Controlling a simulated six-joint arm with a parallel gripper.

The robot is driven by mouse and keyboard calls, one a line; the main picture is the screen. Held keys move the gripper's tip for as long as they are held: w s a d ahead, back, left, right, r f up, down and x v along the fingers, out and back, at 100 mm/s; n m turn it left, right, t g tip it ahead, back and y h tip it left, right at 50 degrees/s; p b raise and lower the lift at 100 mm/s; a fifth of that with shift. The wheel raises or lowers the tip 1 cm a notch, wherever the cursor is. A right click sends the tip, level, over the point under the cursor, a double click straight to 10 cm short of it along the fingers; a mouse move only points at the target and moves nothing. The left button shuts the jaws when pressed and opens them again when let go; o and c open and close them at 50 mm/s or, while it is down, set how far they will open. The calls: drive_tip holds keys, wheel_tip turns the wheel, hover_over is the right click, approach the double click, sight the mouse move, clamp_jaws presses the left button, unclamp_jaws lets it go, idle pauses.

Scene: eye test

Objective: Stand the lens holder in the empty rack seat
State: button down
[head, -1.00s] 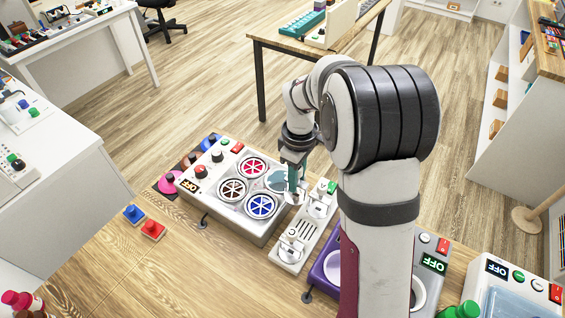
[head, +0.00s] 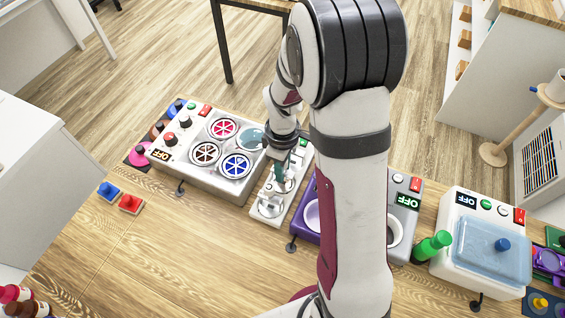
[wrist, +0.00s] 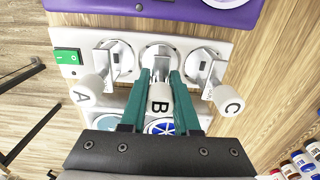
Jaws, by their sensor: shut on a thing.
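In the wrist view, a white panel (wrist: 90,38) bears three round seats with white levers: lever A (wrist: 90,88), lever B (wrist: 160,98) and lever C (wrist: 228,97). My gripper (wrist: 160,78) has its teal fingers shut on lever B, the middle one, with one finger along each side. In the head view my gripper (head: 283,172) is low over the same panel (head: 255,212), which is partly hidden by the gripper and arm. I can make out no lens holder or rack with an empty seat for certain.
A white box (head: 205,180) with coloured spoked discs stands left of the panel. A purple device (head: 302,232) stands close on its right. Blue (head: 108,190) and red (head: 131,203) pegged blocks lie at left.

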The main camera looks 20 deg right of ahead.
drive_tip(key=shift+f, duration=0.3)
idle(0.7)
drive_tip(key=shift+c, duration=1.2)
unclamp_jaws()
drive_tip(key=shift+r, duration=0.15)
drive_tip(key=shift+r, duration=2.9)
